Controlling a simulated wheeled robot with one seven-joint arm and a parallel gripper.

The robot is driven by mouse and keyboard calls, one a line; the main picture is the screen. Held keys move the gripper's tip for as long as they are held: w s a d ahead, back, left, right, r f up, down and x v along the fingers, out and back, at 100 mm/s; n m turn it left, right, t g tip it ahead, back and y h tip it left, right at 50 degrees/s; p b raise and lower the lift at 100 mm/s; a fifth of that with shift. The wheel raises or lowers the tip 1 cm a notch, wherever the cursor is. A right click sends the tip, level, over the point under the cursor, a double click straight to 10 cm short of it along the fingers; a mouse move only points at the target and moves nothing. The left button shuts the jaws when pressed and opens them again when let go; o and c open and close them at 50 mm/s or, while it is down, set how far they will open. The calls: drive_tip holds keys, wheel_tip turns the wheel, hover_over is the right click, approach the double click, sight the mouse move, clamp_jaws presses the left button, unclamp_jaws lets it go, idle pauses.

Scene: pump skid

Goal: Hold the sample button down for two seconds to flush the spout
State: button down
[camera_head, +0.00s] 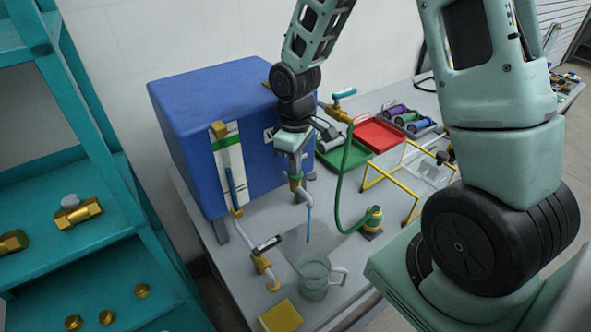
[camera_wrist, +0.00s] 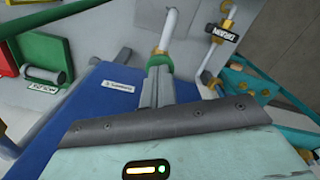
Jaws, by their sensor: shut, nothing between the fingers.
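The blue tank (camera_head: 215,110) stands on the bench, and its sample label (camera_wrist: 118,84) shows in the wrist view. My gripper (camera_head: 296,163) is at the tank's front face, just above the spout (camera_head: 304,198). The sample button is hidden behind the gripper, so contact cannot be seen directly. A thin blue streak (camera_head: 309,226), apparently liquid, runs down from the spout's tip towards the clear jug (camera_head: 314,277). The spout also shows in the wrist view (camera_wrist: 169,32).
A sight gauge (camera_head: 228,160) and a lower valve (camera_head: 265,262) are to the left of the spout. A green hose (camera_head: 342,180) hangs to the right, near a red tray (camera_head: 380,134) and a yellow frame (camera_head: 385,170). A yellow pad (camera_head: 281,316) lies at the front.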

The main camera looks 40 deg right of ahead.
drive_tip(key=shift+r, duration=0.1)
drive_tip(key=shift+r+p, duration=1.05)
wheel_tip(320, 180, up, 5)
drive_tip(key=p, duration=0.4)
drive_tip(key=shift+p, duration=0.3)
